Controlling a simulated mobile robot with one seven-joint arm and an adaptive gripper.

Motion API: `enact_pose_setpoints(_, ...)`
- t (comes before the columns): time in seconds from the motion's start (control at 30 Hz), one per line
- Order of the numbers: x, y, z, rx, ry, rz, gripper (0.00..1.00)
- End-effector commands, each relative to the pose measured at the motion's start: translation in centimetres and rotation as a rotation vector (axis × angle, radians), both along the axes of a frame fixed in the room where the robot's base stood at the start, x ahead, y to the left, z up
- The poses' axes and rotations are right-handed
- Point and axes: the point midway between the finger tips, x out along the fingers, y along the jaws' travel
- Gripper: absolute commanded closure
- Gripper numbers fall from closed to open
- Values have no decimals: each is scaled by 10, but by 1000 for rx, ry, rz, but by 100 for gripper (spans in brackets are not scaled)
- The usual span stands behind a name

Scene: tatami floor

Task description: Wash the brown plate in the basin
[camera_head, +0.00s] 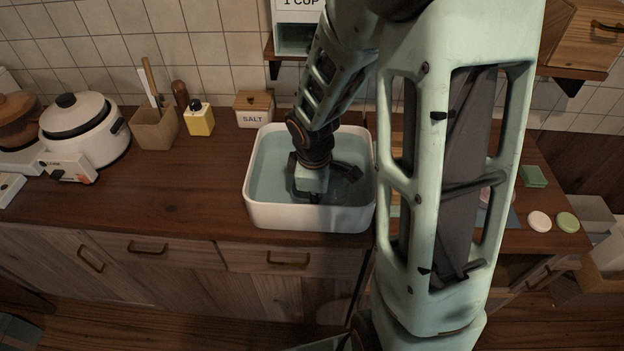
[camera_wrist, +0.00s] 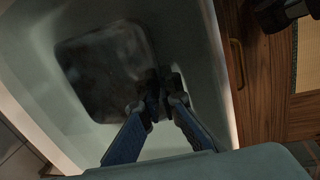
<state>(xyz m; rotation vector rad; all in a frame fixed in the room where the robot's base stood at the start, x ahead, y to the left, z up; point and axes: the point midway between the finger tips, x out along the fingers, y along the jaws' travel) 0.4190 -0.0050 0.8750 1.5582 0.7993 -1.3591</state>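The white basin (camera_head: 256,208) stands on the wooden counter and holds greyish water; its wall also shows in the wrist view (camera_wrist: 196,60). A dark, rounded-square shape, seemingly the brown plate (camera_wrist: 105,72), lies inside the basin in the wrist view. My gripper (camera_wrist: 162,92) reaches down into the basin, its fingers close together at the plate's right edge, one on either side of the rim, and it looks shut on it. In the head view my gripper (camera_head: 318,195) is low in the basin, and the plate is mostly hidden or hard to make out.
To the left stand a salt box (camera_head: 254,108), a yellow bottle (camera_head: 200,118), a utensil holder (camera_head: 155,128) and a white cooker (camera_head: 88,132). A green sponge (camera_head: 534,176) and two small round pieces (camera_head: 540,221) lie at the right.

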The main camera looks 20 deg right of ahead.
Motion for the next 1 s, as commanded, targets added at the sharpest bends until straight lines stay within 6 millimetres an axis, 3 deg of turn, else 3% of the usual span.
enact_pose_setpoints(0.27, 1, 1, 0, 0, -2, 1, 100)
enact_pose_setpoints(0.73, 14, 40, -1, 0, -2, 3, 100)
enact_pose_setpoints(1.0, 16, 48, 0, 0, -1, 1, 100)
